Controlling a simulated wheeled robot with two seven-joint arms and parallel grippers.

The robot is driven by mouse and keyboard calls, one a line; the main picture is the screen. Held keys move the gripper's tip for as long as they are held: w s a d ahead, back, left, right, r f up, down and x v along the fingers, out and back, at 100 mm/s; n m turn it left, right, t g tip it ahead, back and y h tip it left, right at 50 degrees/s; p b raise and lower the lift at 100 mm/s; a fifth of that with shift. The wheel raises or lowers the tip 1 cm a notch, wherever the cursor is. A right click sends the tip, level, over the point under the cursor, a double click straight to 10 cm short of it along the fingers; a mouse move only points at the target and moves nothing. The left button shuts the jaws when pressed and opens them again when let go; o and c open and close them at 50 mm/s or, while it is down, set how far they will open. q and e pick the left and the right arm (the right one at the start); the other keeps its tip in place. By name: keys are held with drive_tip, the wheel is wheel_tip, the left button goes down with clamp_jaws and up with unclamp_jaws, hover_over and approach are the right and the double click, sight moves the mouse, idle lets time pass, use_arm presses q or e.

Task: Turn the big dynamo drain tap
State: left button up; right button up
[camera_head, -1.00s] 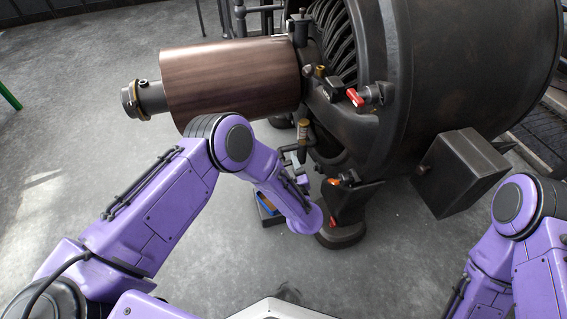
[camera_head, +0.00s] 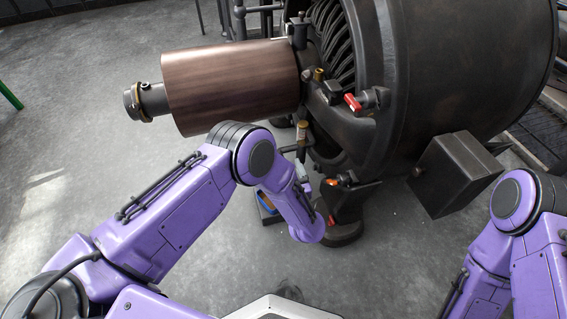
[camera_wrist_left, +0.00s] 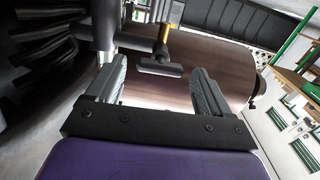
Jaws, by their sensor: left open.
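The big dynamo (camera_head: 460,70) is a large dark drum with a copper-brown cylinder (camera_head: 230,85) on its left side. A dark tap with a T-shaped handle (camera_wrist_left: 160,67) and a yellow-brass piece (camera_wrist_left: 166,33) shows in the left wrist view; I cannot tell for certain that it is the drain tap. My left gripper (camera_wrist_left: 157,88) is open and empty, with the T handle beyond and between its fingertips, seemingly apart from them. In the head view my left forearm mostly hides this gripper. My right gripper is out of view.
A red-handled valve (camera_head: 353,103) sits on the dynamo's front, and an orange handle (camera_head: 333,182) lower, near the foot. A dark box (camera_head: 455,175) juts out at the right. A blue tray (camera_head: 267,203) lies partly behind my left forearm. Grey floor at the left is clear.

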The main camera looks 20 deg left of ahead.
use_arm(q)
drive_tip(key=p+v, duration=0.1)
drive_tip(key=v, duration=0.7)
drive_tip(key=shift+d, duration=0.1)
